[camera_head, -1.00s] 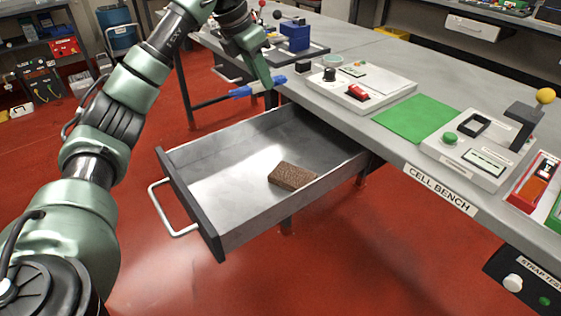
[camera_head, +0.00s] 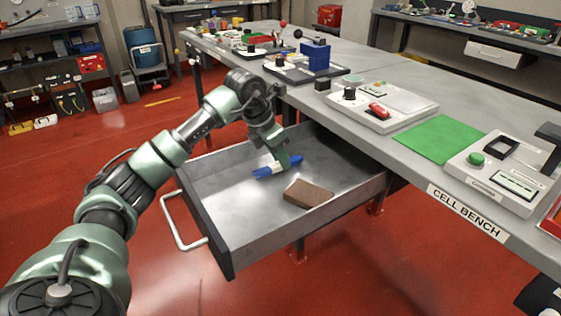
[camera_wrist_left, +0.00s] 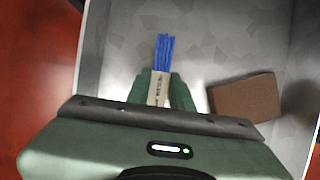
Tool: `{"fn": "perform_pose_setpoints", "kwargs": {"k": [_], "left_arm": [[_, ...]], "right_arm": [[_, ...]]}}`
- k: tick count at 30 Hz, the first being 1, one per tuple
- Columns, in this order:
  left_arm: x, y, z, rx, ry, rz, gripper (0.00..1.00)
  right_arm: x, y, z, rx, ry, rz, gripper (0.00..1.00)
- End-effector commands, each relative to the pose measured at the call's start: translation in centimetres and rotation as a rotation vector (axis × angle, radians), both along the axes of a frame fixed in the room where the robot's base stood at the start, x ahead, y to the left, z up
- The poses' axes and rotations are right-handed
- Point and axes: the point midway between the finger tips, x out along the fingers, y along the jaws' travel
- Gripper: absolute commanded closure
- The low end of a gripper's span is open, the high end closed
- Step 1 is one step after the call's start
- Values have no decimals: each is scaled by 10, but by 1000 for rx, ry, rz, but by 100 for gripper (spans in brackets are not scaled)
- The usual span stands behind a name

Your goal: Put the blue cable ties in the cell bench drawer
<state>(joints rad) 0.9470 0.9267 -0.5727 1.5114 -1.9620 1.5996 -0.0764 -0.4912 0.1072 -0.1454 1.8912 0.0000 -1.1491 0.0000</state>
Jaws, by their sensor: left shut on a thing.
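The blue cable ties (camera_head: 264,172) are a bundle with a pale band around them. My left gripper (camera_head: 279,168) is shut on the bundle, inside the outline of the open cell bench drawer (camera_head: 225,213). In the left wrist view the blue ties (camera_wrist_left: 165,55) stick out beyond the green fingers (camera_wrist_left: 160,92), with the drawer's grey floor behind them. I cannot tell whether the ties touch the floor. The drawer is pulled out from under the bench labelled CELL BENCH. My right gripper is not in view.
A brown block (camera_head: 308,193) lies in the drawer, close to the right of the ties; it also shows in the left wrist view (camera_wrist_left: 246,97). Bare drawer floor lies left of the ties. The bench top (camera_head: 400,150) holds a green mat (camera_head: 438,138) and several devices.

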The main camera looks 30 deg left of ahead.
Motion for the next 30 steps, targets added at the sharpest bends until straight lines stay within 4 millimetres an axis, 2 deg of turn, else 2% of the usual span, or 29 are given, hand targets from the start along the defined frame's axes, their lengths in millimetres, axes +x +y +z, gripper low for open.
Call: {"fn": "perform_pose_setpoints", "kwargs": {"k": [2,12,13,15,25,30], "left_arm": [[0,0,-6,0,0,0,100],[0,0,-8,0,0,-1,100],[0,0,-7,0,0,-1,70],[0,0,-7,0,0,-1,56],[0,0,-5,1,-1,-1,56],[-6,4,15,3,-5,0,56]], "right_arm": [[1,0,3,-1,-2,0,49],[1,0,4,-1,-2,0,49],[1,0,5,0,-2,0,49],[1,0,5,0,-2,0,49],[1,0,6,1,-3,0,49],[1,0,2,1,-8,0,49]]}}
